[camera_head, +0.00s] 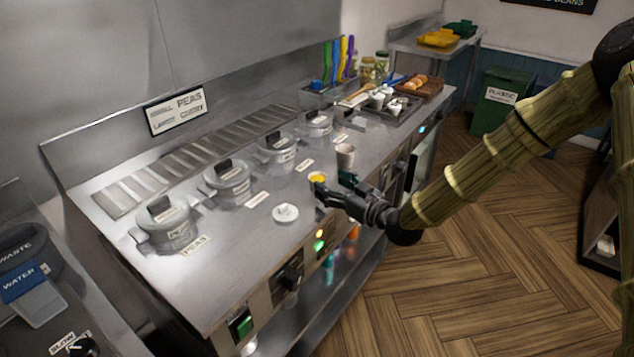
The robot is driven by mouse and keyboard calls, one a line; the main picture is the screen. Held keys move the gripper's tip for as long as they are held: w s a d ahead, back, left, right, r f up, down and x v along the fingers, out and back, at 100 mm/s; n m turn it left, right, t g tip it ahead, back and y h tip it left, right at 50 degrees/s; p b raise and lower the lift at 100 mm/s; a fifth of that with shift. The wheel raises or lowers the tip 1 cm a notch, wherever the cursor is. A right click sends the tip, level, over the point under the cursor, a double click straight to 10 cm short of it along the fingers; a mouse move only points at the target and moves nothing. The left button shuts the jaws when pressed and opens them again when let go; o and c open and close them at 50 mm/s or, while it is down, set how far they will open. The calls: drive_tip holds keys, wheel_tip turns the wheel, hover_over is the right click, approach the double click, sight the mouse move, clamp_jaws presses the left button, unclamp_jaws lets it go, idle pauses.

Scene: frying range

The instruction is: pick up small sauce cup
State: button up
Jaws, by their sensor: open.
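A small cup with yellow contents (316,177), likely the sauce cup, stands on the steel counter near its front edge. My gripper (325,190) is open, with its fingers right at this cup and partly hiding it. I cannot tell whether the fingers touch it or are around it. A taller pale cup (345,155) stands just behind my gripper. A round white lid or dish with a knob (285,213) lies on the counter to the left of my gripper.
Several lidded pots, including one labelled peas (166,225), line the steel range (240,245). A tray with small white containers (385,98) and a wooden board with brown items (418,86) stand at the far end. The front left counter is clear.

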sight(323, 182)
drive_tip(key=shift+f+p+x, duration=0.15)
drive_tip(key=shift+p+x, duration=0.3)
drive_tip(key=shift+x, duration=1.1)
drive_tip(key=shift+f+p+x, duration=0.2)
drive_tip(key=shift+p+x, duration=0.25)
drive_tip(key=shift+x, duration=1.05)
drive_tip(key=shift+s+a, duration=0.1)
drive_tip(key=c, duration=1)
